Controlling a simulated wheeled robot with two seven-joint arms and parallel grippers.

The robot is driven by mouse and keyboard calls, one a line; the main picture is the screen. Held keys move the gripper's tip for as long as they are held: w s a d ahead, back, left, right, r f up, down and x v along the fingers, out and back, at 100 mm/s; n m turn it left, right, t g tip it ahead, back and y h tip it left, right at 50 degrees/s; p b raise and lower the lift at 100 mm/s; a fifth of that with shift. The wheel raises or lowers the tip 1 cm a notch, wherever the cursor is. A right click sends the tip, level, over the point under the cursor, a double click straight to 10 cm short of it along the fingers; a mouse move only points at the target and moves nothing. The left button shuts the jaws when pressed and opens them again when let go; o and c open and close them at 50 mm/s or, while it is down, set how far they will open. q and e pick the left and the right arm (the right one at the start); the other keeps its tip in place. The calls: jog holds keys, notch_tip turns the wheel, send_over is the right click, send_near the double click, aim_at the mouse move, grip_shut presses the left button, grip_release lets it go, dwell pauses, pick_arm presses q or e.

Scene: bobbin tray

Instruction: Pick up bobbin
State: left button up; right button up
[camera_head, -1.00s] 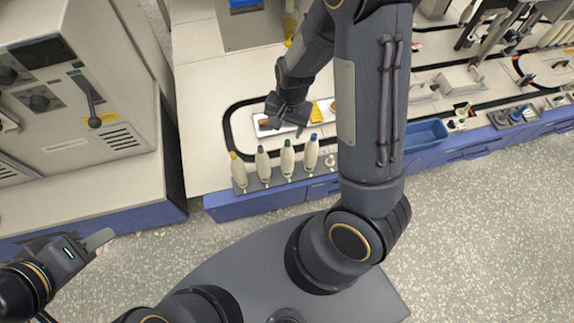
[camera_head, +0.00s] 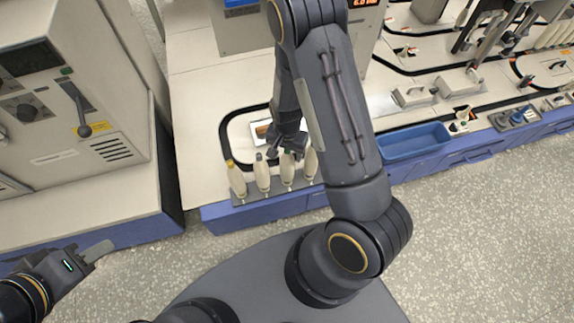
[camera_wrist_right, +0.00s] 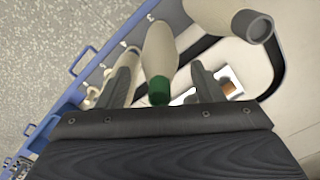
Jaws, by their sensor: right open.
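Several cream bobbins stand upright in a row on a grey rack (camera_head: 200,181): a yellow-tipped one (camera_head: 237,180), a grey-tipped one (camera_head: 262,174), a green-tipped one (camera_head: 287,172) and another (camera_head: 310,164) at the right end. My right gripper (camera_head: 286,149) is above the row, covering some tips. In the right wrist view it is open, and the green-tipped bobbin (camera_wrist_right: 160,50) shows between its fingers without visible contact. The grey-tipped bobbin (camera_wrist_right: 228,18) is beside it at upper right. My left gripper (camera_head: 92,253) is far left, away from the bobbins; its opening is unclear.
A white tray (camera_head: 254,136) lies behind the row, partly hidden by my right arm. A blue bin (camera_head: 415,141) is to the right on the bench. A large cream machine (camera_head: 75,110) stands at left. The floor in front is clear.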

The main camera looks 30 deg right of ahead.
grip_shut()
dwell(0.3)
jog(key=shift+r, duration=0.2)
